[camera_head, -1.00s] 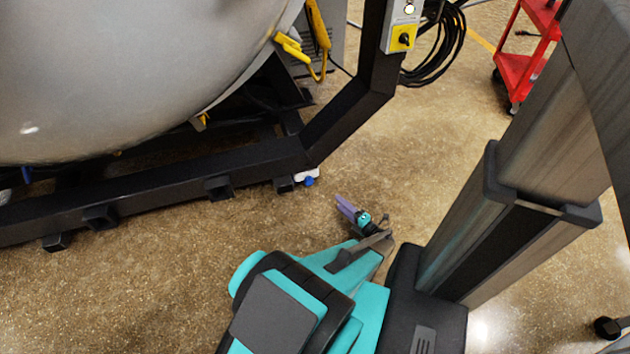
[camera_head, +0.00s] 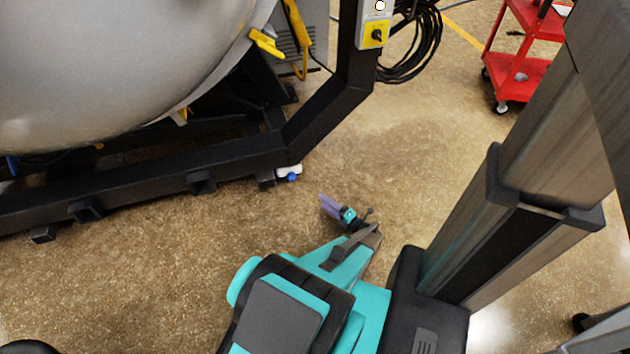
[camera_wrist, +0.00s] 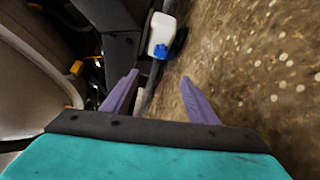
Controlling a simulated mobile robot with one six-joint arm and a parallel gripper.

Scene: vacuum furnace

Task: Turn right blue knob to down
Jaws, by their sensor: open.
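The right blue knob (camera_head: 291,177) is small and sits on a white block (camera_head: 287,169) low beside the corner of the black frame in the head view. My gripper (camera_head: 324,204) is open, with purple fingers, to the right of the knob and nearer to me in the head view. In the wrist view my gripper (camera_wrist: 159,78) has its fingers apart with nothing held. The knob is clear of both fingers.
The black frame (camera_head: 236,153) runs under the big grey furnace vessel (camera_head: 110,65). A yellow switch box (camera_head: 375,35) is on its upright post. Black cable (camera_head: 415,48) hangs behind it. A red cart (camera_head: 519,72) stands at the upper right. The floor (camera_head: 150,270) in front is clear.

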